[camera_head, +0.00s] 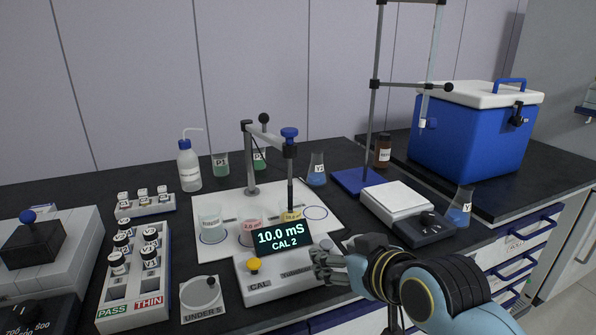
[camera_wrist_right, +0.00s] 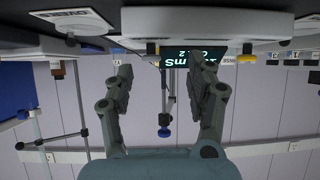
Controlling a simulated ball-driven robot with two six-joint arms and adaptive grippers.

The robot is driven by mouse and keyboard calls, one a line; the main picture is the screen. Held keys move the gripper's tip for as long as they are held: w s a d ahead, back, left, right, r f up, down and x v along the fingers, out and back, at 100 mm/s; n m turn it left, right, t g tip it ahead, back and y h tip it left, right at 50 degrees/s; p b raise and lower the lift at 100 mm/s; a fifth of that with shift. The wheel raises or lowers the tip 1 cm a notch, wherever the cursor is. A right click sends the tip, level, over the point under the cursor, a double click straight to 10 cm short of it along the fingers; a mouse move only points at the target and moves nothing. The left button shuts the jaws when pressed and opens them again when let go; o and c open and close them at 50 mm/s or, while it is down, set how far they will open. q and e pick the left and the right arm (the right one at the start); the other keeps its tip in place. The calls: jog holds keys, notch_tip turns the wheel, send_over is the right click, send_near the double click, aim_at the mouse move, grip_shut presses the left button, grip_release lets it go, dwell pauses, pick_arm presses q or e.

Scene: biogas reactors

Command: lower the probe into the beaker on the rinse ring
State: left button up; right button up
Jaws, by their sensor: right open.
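The probe (camera_head: 290,190) is a dark upright rod under a blue knob (camera_head: 289,133), on the arm of a grey stand. Its lower end is at the beaker of yellow liquid (camera_head: 287,213); the meter's display partly hides that beaker, so I cannot tell how deep it reaches. A clear beaker (camera_head: 210,222) stands on a blue ring at the left of the white mat (camera_head: 262,190). A beaker with a red label (camera_head: 251,229) stands between them. Which ring is the rinse ring is not readable. My right gripper (camera_head: 325,264) is open and empty beside the meter's right front; its fingers also show in the right wrist view (camera_wrist_right: 162,88).
The meter (camera_head: 287,283) shows "10.0 mS CAL 2" and has a yellow button. An empty blue ring (camera_head: 316,213) lies at the mat's right. A vial rack (camera_head: 134,285) is left, a balance (camera_head: 397,200) right. A tall burette stand (camera_head: 373,110) and blue cooler (camera_head: 466,135) are behind.

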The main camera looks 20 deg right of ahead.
aim_at(292, 134)
jog(key=w+a+r+t, duration=0.1)
jog(key=w+r+t, duration=0.25)
jog(key=r, duration=0.45)
jog(key=w+a+r+t, duration=0.1)
jog(key=w+r+t, duration=0.2)
jog(key=w+r, duration=0.35)
jog(key=shift+m+g, duration=0.25)
jog(key=shift+m, duration=0.15)
jog(key=w, duration=0.2)
jog(key=w+r, duration=0.1)
jog(key=w, duration=0.2)
jog(key=w+p, duration=0.1)
jog(key=w, duration=0.2)
jog(key=shift+w+a+r, duration=0.1)
jog(key=shift+w+r, duration=0.1)
jog(key=shift+r, duration=0.05)
jog(key=shift+w, duration=0.45)
grip_shut()
jog(key=shift+f, duration=0.1)
jog(key=shift+w+f, duration=0.1)
